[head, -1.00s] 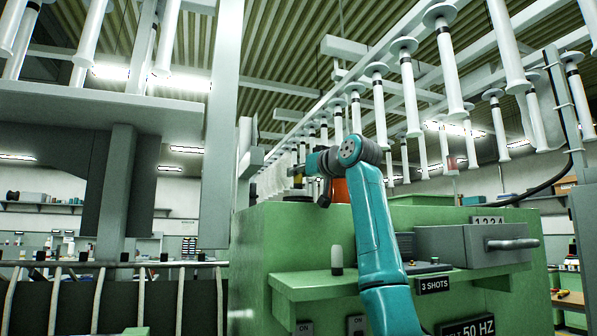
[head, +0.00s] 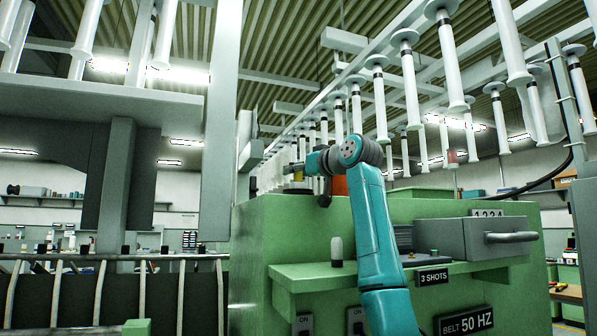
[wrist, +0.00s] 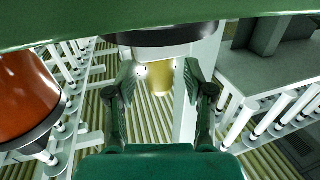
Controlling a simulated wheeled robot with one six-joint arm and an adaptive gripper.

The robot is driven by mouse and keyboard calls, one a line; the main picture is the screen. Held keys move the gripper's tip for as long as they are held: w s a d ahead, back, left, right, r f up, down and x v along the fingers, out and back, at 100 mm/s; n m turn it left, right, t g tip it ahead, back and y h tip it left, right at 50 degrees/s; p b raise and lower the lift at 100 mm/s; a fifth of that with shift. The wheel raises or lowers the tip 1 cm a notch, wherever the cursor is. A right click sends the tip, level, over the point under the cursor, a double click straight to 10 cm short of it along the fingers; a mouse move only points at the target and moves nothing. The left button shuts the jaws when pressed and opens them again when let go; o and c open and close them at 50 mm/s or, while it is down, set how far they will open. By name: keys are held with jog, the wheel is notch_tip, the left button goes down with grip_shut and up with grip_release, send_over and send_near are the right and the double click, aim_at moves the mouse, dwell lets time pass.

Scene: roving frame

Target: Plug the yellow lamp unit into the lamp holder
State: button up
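The yellow lamp unit (wrist: 155,80) shows in the wrist view as a yellow cylinder, meeting a dark round piece (wrist: 165,38) that looks like the lamp holder. Whether it is seated there I cannot tell. My gripper (wrist: 159,72) is open, with one finger on each side of the yellow cylinder and a visible gap at both sides. In the head view a small patch of yellow (head: 298,176) shows at the end of my teal arm, above the green cabinet top. My gripper (head: 305,178) is small and partly hidden there.
An orange cover (wrist: 30,90) stands close beside my gripper on the green cabinet (head: 250,235); it also shows behind my arm (head: 340,186). A grey pillar (head: 217,130) rises at the left. White tubes (head: 448,70) hang overhead. A grey drawer box (head: 475,240) sits at right.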

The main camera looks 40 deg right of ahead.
jog(key=shift+s, duration=0.15)
jog(key=s, duration=1.1)
jog(key=shift+s, duration=0.4)
